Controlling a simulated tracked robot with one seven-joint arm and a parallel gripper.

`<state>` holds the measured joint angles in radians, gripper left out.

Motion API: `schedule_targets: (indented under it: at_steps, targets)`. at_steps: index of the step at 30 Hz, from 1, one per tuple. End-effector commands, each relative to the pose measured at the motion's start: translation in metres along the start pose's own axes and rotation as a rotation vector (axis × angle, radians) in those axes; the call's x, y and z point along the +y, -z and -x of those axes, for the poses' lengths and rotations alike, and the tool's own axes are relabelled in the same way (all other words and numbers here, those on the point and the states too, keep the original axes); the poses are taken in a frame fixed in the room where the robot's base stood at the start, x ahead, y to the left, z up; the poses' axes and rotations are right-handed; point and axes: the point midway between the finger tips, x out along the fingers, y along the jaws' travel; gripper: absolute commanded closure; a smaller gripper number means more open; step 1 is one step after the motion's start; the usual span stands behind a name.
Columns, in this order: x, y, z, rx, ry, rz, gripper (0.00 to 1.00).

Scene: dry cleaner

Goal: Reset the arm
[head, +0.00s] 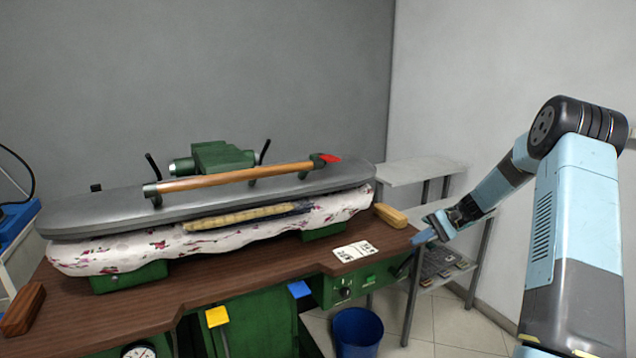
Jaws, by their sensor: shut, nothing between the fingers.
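My gripper (428,236) is at the end of my light-blue and black arm, which comes in from the right of the head view. The arm rises to a bent black joint at upper right and then slopes down to the left. The blue fingertips are shut and hold nothing. They show beside the right end of the brown press table (240,265), near a small wooden block (391,215). Whether the fingertips touch the table edge I cannot tell.
A steam press with a grey lid (110,212) and floral padding (120,250) stands on the table. A white card (355,251) lies at its right. A grey shelf (420,170) stands behind my gripper. A blue bin (357,332) is on the floor.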

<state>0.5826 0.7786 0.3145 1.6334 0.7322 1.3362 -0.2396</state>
Motion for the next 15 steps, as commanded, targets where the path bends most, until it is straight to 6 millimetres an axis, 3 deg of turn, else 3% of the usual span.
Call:
schedule_targets:
  at_steps: [15]
  targets:
    - [-0.055, -0.100, 0.002, 0.097, -0.290, 0.102, 1.00]
